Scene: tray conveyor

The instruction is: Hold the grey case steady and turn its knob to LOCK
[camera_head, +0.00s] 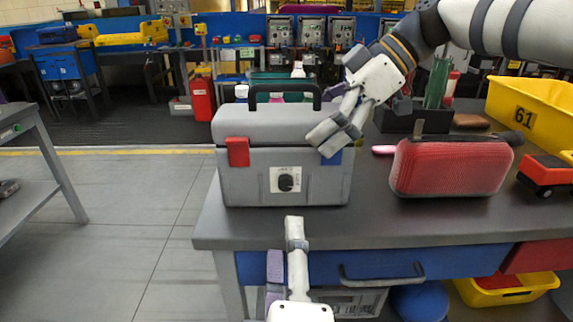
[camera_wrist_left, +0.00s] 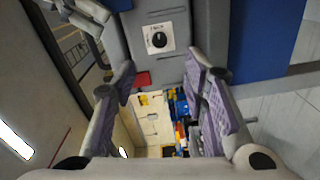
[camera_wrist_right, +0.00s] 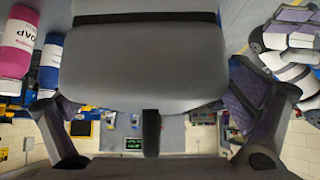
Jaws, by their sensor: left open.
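The grey case (camera_head: 250,180) stands upright on the workbench with its black handle (camera_head: 285,88) up. Its black knob (camera_head: 286,183) sits on a white plate on the front and also shows in the left wrist view (camera_wrist_left: 158,40); the lettering is too small to read. A red latch (camera_head: 238,152) is at front left; a blue latch (camera_head: 331,158) at front right is partly covered. My right gripper (camera_head: 335,112) straddles the lid's right end, one finger on the front, the other behind; the lid (camera_wrist_right: 145,65) fills the space between them. My left gripper (camera_head: 283,238) is open and empty, below and before the knob.
A red zip case (camera_head: 450,168) lies right of the grey case, with a red toy truck (camera_head: 548,174) and a yellow bin (camera_head: 530,108) beyond. Bottles stand behind the case. The bench front has a blue drawer with a handle (camera_head: 380,272). Open floor lies left.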

